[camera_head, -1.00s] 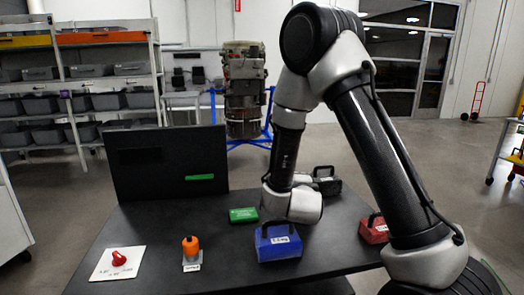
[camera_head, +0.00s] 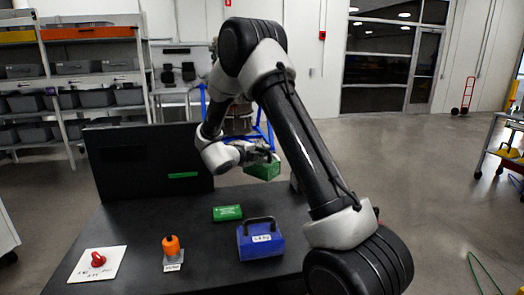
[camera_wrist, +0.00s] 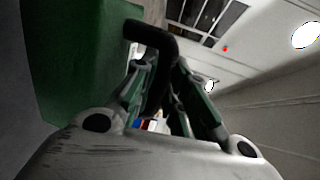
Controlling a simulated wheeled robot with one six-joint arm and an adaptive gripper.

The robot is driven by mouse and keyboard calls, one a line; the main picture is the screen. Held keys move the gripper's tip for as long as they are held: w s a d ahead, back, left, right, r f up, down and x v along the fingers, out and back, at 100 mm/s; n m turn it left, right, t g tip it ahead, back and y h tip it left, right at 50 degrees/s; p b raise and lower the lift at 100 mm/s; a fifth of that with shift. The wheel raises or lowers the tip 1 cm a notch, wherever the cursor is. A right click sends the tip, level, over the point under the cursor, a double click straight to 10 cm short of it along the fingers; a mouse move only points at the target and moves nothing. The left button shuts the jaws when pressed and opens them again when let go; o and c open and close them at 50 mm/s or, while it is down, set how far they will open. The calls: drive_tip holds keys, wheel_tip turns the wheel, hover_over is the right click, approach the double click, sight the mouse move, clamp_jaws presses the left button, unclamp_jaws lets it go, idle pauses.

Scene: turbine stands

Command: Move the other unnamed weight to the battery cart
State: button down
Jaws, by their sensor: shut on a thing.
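A green weight (camera_head: 262,171) with a black handle hangs from my gripper (camera_head: 270,156), above the far right edge of the dark table. In the wrist view, my gripper (camera_wrist: 158,85) is shut on the black handle, and the weight's green side (camera_wrist: 75,60) fills the left. A blue weight (camera_head: 261,241) with a label and black handle stands on the table nearer the front. A cart (camera_head: 508,152) with yellow items stands at the right edge of the head view, partly cut off; I cannot tell if it is the battery cart.
A black panel (camera_head: 145,165) stands behind. Open floor (camera_head: 425,165) lies right.

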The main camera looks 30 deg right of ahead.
drive_tip(key=shift+w+d+m+g, duration=0.15)
drive_tip(key=shift+d+m+g, duration=0.15)
drive_tip(key=shift+d+g, duration=0.15)
drive_tip(key=shift+d+f, duration=0.15)
drive_tip(key=shift+f, duration=3.85)
drive_tip(key=shift+f, duration=0.25)
drive_tip(key=c, duration=1.3)
unclamp_jaws()
drive_tip(key=shift+c, duration=0.2)
drive_tip(key=shift+o, duration=0.8)
drive_tip(key=shift+f, duration=0.15)
